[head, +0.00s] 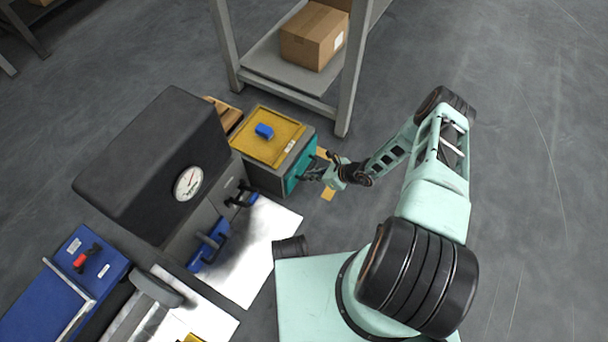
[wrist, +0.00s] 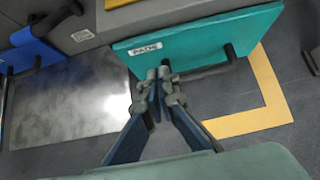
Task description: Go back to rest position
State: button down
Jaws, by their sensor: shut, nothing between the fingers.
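My gripper (head: 318,174) is at the end of my pale green arm, close to the teal front (head: 298,166) of a grey cabinet. In the wrist view my gripper (wrist: 158,76) has its fingertips together and holds nothing. The fingertips are close to the dark bar handle (wrist: 204,72) on the teal front, which bears a white label. I cannot tell whether they touch the handle. The teal front shows larger in the wrist view (wrist: 205,42).
The cabinet has a yellow top (head: 268,137) with a blue object (head: 264,131) on it. A grey machine with a gauge (head: 188,183) stands to the left. A shelf (head: 275,65) with a cardboard box (head: 313,36) stands behind. Open floor (head: 540,150) lies to the right.

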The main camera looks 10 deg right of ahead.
jog(key=p+v, duration=0.2)
jog(key=v, duration=0.7)
jog(key=shift+d+r+p, duration=0.2)
jog(key=shift+p, duration=0.2)
